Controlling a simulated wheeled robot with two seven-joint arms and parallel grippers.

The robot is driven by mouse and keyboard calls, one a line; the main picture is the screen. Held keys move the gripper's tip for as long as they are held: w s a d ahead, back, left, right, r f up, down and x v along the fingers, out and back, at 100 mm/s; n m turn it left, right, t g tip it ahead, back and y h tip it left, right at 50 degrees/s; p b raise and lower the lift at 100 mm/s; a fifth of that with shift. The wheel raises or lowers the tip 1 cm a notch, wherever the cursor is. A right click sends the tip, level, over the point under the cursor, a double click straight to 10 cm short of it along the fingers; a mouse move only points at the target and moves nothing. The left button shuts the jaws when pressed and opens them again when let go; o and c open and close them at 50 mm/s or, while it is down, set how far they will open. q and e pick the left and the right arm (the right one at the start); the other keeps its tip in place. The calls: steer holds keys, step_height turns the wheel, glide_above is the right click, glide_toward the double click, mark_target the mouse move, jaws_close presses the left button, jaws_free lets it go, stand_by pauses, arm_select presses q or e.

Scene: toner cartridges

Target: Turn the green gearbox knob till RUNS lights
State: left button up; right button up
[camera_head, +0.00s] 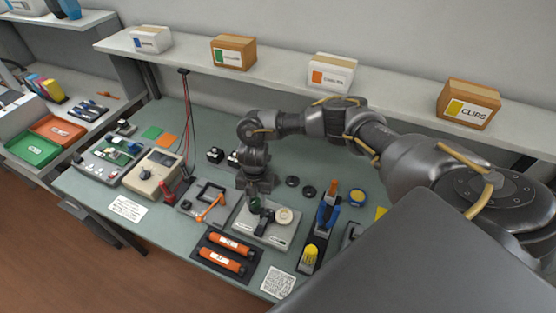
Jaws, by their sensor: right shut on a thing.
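The gearbox (246,229) is a light grey plate on the bench in the middle of the head view. It carries a green knob (254,205), a black part beside it and a cream round dial (284,216). My right gripper (255,196) points down over the plate and is shut on the green knob, whose upper part it hides. Small lettering on the plate is too small to read, and I cannot make out a lit RUNS lamp. My left gripper is not in view.
Two orange cartridges (219,261) lie in a dark tray in front of the gearbox. A fixture with an orange handle (210,208) stands close on the left, and a meter (154,173) farther left. A blue and orange tool (328,212) stands on the right. Boxes line the shelf behind.

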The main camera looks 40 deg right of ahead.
steer(key=shift+r+m+p, duration=0.1)
steer(key=shift+m+p, duration=0.95)
steer(key=shift+m, duration=0.95)
steer(key=shift+m+t, duration=0.3)
steer(key=shift+m, duration=0.3)
steer(key=o, duration=0.8)
